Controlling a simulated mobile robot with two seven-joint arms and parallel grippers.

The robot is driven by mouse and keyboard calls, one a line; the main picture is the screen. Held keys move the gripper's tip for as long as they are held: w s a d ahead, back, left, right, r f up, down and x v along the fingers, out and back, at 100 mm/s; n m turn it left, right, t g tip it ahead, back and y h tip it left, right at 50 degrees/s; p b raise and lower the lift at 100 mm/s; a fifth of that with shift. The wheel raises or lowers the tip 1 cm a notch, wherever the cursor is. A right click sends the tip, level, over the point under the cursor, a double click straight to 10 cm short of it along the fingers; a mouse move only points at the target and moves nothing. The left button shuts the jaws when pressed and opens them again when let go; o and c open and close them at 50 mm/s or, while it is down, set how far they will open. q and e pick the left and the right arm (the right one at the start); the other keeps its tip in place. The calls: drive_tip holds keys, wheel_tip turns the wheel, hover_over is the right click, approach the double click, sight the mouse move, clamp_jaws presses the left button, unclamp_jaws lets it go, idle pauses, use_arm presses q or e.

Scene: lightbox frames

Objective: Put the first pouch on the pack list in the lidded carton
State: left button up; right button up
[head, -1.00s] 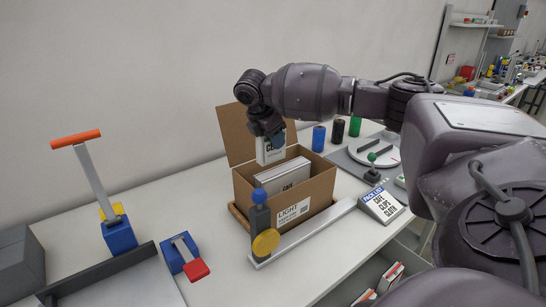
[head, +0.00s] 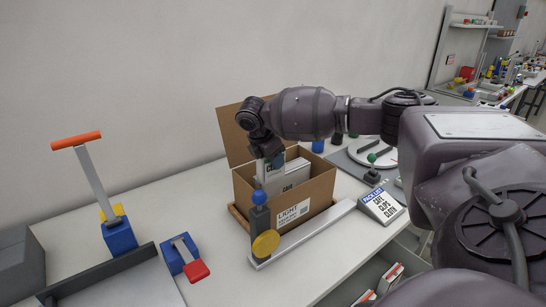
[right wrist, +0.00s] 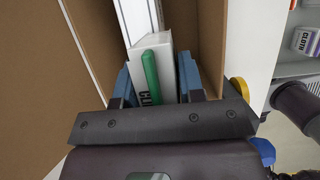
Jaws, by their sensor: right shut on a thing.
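The lidded carton (head: 313,192) is a brown box with a "LIGHT" label, its lid (head: 233,134) standing open at the back. My right gripper (head: 273,156) is over the carton's opening and shut on a white pouch (head: 268,178). In the right wrist view the pouch (right wrist: 168,72) sits between the blue fingers (right wrist: 158,84), with a green strip on it and partly hidden lettering. Another white pack (head: 296,173) is inside the carton beside it. The pack list (head: 382,205) stands at the right, with several lines; the first looks like "CAFE". My left gripper is not in view.
A post with a blue ball and yellow disc (head: 265,243) stands before the carton by a long pale rail (head: 310,232). An orange-handled blue tool (head: 119,236) and a red-ended blue clamp (head: 184,256) are left. Packs (head: 390,278) lie on a lower shelf.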

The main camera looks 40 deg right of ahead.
drive_tip(key=shift+f, duration=0.15)
drive_tip(key=o, duration=0.9)
drive_tip(key=shift+o, duration=0.5)
drive_tip(key=shift+f, duration=0.1)
drive_tip(key=shift+r+b, duration=0.4)
drive_tip(key=v, duration=1.2)
drive_tip(key=shift+r, duration=0.15)
